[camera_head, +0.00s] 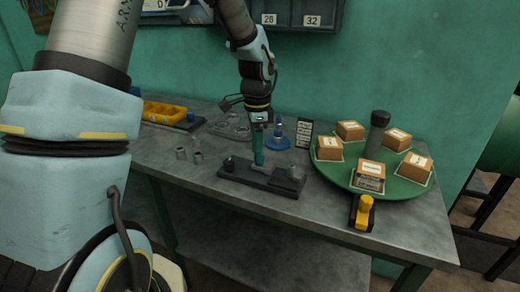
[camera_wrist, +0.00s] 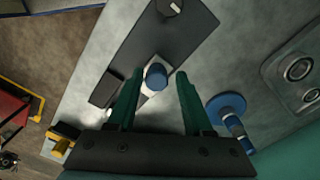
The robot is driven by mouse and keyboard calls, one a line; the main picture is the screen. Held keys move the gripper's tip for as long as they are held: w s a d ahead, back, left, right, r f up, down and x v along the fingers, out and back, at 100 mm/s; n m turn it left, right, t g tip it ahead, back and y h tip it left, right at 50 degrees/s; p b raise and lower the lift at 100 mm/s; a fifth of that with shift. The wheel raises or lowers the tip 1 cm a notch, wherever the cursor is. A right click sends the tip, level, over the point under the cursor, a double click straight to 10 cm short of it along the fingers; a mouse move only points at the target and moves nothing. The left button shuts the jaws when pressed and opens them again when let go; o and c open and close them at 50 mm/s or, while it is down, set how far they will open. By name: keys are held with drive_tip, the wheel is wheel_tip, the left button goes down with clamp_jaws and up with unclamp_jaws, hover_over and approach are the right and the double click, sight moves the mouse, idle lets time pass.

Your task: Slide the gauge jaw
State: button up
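In the wrist view the dark base (camera_wrist: 160,40) runs diagonally. A pale jaw with a blue round knob (camera_wrist: 155,77) sits on it. My gripper (camera_head: 258,162) points down over the middle of the gauge. In the wrist view its two green fingers (camera_wrist: 159,74) are apart, one on each side of the blue knob, with gaps visible. Whether the fingertips reach down to knob height is hard to tell.
A green turntable (camera_head: 330,177) with several boxes stands to the right. A yellow-and-black tool (camera_head: 362,212) lies at the front edge. A blue-based stand (camera_head: 278,141) is close behind the gauge. Small metal cylinders (camera_head: 196,157) stand to the left. The bench in front of the gauge is clear.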

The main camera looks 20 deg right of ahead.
drive_tip(key=shift+o, duration=1.1)
drive_tip(key=shift+d, duration=0.1)
drive_tip(key=shift+r, duration=0.15)
wheel_tip(320, 180, up, 11)
drive_tip(key=b, duration=0.2)
drive_tip(key=shift+f, duration=0.2)
drive_tip(key=s+a+f+n, duration=0.2)
drive_tip(key=a+n, duration=0.4)
drive_tip(key=a, duration=0.3)
drive_tip(key=s+a+f+n+t, duration=0.1)
drive_tip(key=a+f+n, duration=0.3)
drive_tip(key=a, duration=0.5)
drive_tip(key=s+a+f+n, duration=0.3)
drive_tip(key=s+a+n, duration=0.1)
drive_tip(key=a+n, duration=0.4)
drive_tip(key=shift+a+n+t, duration=0.3)
drive_tip(key=shift+a+n, duration=0.1)
drive_tip(key=shift+a, duration=0.05)
